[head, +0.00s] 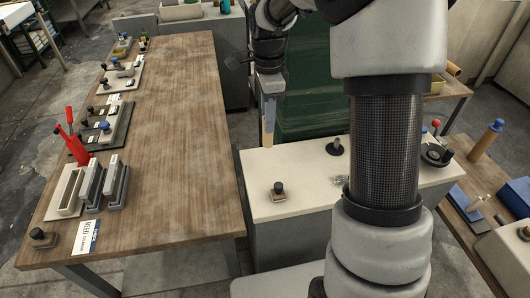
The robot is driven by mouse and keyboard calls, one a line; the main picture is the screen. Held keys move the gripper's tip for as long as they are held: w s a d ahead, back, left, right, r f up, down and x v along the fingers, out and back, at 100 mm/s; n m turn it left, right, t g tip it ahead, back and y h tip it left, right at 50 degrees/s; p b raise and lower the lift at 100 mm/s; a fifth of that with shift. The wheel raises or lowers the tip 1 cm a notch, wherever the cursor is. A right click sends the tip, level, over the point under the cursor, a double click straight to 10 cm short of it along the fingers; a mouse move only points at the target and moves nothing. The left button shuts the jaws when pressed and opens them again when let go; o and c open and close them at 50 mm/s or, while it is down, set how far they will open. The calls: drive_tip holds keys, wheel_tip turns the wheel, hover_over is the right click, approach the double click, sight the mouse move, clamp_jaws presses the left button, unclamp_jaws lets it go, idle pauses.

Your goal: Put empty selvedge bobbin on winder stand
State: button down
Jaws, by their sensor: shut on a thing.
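My gripper (269,100) points down above the far left part of a cream-topped bench. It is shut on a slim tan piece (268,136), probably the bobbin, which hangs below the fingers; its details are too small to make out. I cannot tell for certain which thing is the winder stand. A blue base with a pale upright pin (477,202) stands on the wooden table at the right, apart from my gripper. A tan cone with a blue top (486,140) stands behind it.
The cream bench (305,205) carries two black-knobbed pieces (278,190) (335,147) and small metal bits. A long wooden table (170,130) at the left holds a red tool (73,146) and grey trays along its left side; its middle is clear. My arm hides part of the bench.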

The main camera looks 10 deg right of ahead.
wheel_tip(320, 180, down, 8)
drive_tip(key=shift+r+b, duration=0.15)
drive_tip(key=shift+b, duration=0.15)
drive_tip(key=c, duration=1.5)
unclamp_jaws()
